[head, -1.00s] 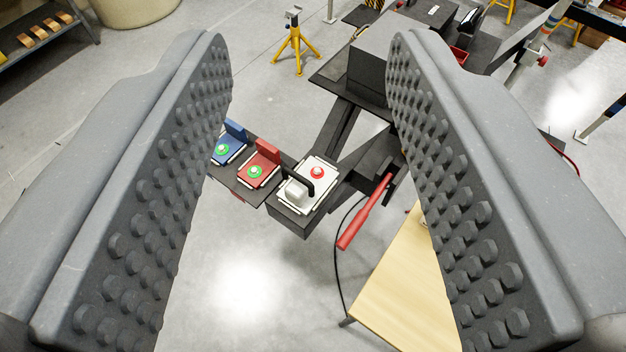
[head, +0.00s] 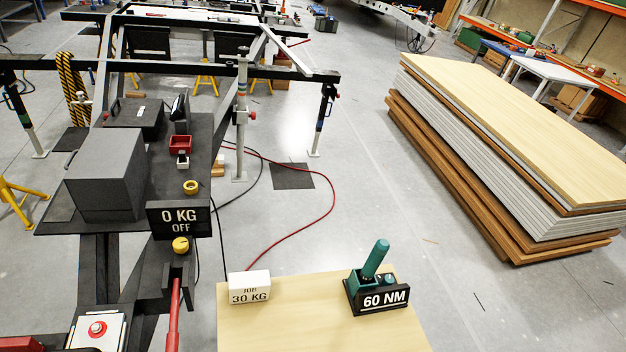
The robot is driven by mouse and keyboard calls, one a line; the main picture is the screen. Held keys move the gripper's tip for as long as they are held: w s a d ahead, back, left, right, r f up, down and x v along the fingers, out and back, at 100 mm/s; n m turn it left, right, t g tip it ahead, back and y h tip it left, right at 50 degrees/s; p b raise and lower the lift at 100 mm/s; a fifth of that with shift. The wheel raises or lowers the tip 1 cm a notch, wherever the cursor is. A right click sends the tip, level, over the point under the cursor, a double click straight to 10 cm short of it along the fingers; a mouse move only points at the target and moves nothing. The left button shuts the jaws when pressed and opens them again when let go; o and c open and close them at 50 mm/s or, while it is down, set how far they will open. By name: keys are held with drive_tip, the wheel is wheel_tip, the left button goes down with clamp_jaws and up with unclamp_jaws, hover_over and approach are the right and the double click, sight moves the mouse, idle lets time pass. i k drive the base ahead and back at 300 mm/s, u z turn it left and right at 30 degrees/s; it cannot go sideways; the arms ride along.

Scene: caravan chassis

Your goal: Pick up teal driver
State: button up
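The teal driver (head: 374,260) stands tilted in a black holder (head: 386,300) marked "60 NM". The holder sits on a pale wooden board (head: 320,330) at the bottom centre of the head view. The driver's teal handle points up and slightly right, and its lower part is partly hidden by the sign. My gripper does not show in the current view, so its distance from the driver cannot be seen.
A white block (head: 249,287) marked "JOB 30 KG" sits left of the driver. A black "0 KG OFF" sign (head: 180,218) is on the dark chassis at left, with a red lever (head: 174,315) below. Stacked panels (head: 510,140) stand right, with clear floor between.

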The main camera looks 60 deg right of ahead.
sight(378, 253)
drive_tip(key=z, duration=2.2)
drive_tip(key=k, duration=0.75)
drive_tip(key=u, duration=0.45)
drive_tip(key=i, duration=1)
drive_tip(key=z, duration=0.05)
